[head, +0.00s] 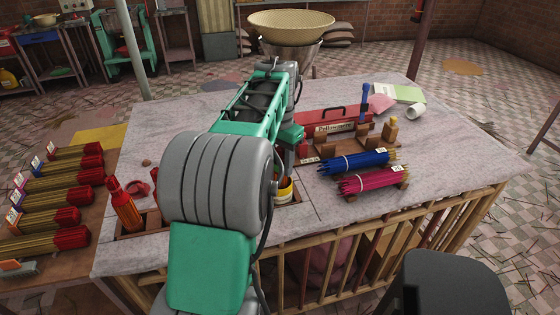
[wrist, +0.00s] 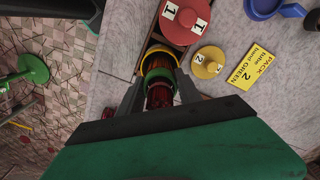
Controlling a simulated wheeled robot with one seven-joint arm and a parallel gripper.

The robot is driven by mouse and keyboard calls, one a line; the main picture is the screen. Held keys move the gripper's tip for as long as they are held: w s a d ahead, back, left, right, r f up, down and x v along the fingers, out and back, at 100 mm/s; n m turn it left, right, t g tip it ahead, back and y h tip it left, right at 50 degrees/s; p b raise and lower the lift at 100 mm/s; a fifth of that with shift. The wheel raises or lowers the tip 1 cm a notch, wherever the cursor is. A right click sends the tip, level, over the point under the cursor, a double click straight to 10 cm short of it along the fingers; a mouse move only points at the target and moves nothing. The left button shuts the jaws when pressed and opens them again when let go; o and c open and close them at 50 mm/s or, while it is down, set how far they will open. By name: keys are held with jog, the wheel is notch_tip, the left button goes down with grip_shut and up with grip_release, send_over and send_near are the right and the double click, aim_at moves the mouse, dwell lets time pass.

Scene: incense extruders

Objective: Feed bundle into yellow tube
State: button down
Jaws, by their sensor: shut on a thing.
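The bundle (wrist: 158,97) shows dark red in the wrist view, with a green band (wrist: 157,84) around it. My gripper (wrist: 160,92) is shut on it, one finger on each side. The yellow tube (wrist: 147,52) is a round ring just beyond the fingers, and the bundle's far part lines up with its mouth and appears to be in it. How deep it is I cannot tell. In the head view the yellow tube (head: 285,189) shows beside my arm, which hides the bundle and my fingertips.
In the wrist view a red lid (wrist: 186,22) marked 1, a yellow lid (wrist: 208,62) marked 2 and a yellow card (wrist: 251,65) lie beside the tube. Blue (head: 355,161) and pink (head: 368,181) bundles lie to the right. A red tube (head: 124,206) stands left.

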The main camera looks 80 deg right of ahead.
aim_at(280, 148)
jog(key=shift+f+b, duration=1)
jog(key=shift+f, duration=1)
jog(key=shift+r, duration=0.15)
jog(key=c, duration=0.7)
grip_release()
jog(key=shift+c, duration=0.2)
notch_tip(280, 148, up, 8)
jog(key=p, duration=0.7)
